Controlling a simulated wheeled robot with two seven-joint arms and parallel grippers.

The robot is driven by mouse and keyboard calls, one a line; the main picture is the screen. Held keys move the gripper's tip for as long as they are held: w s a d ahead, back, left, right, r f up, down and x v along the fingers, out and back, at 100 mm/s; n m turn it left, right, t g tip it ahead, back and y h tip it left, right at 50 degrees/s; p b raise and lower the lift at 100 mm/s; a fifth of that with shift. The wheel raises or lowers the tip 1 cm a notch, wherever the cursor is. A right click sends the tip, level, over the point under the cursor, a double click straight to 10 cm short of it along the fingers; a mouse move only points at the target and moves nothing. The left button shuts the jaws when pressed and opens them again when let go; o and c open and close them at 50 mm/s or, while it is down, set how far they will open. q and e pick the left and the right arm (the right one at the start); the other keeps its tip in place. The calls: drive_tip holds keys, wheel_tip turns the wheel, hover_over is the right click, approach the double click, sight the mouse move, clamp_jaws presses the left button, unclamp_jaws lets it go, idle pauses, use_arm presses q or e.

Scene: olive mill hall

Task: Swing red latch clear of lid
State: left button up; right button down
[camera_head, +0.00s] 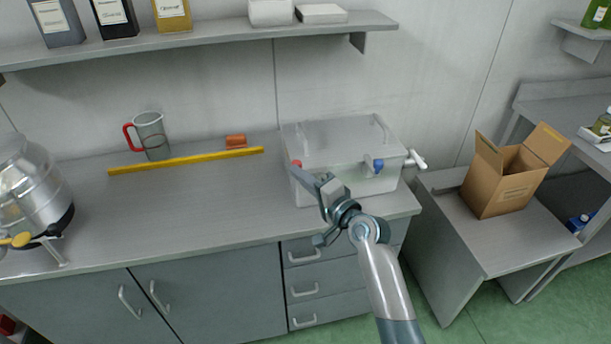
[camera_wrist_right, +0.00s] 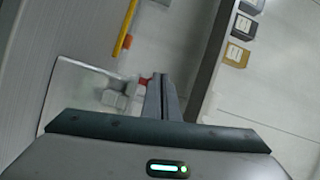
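A pale translucent box (camera_head: 345,190) with a grey lid (camera_head: 340,138) stands at the right end of the counter. The red latch (camera_head: 296,163) is at the lid's front left corner; a blue latch (camera_head: 378,166) is at the front right. My right gripper (camera_head: 300,174) is in front of the box, its fingertips close to the red latch. In the right wrist view its fingers (camera_wrist_right: 163,80) are together, with nothing seen between them. The red latch (camera_wrist_right: 145,81) shows just left of the tips, partly hidden; contact cannot be told. My left gripper is out of view.
A white tap (camera_head: 415,160) sticks out at the box's right. A yellow bar (camera_head: 185,160), an orange block (camera_head: 236,141) and a red-handled jug (camera_head: 151,135) lie or stand left. A shelf (camera_head: 200,46) hangs above. An open carton (camera_head: 505,180) stands on the right bench.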

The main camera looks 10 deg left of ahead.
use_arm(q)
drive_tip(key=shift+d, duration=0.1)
use_arm(e)
drive_tip(key=shift+a+r, duration=0.35)
idle(0.4)
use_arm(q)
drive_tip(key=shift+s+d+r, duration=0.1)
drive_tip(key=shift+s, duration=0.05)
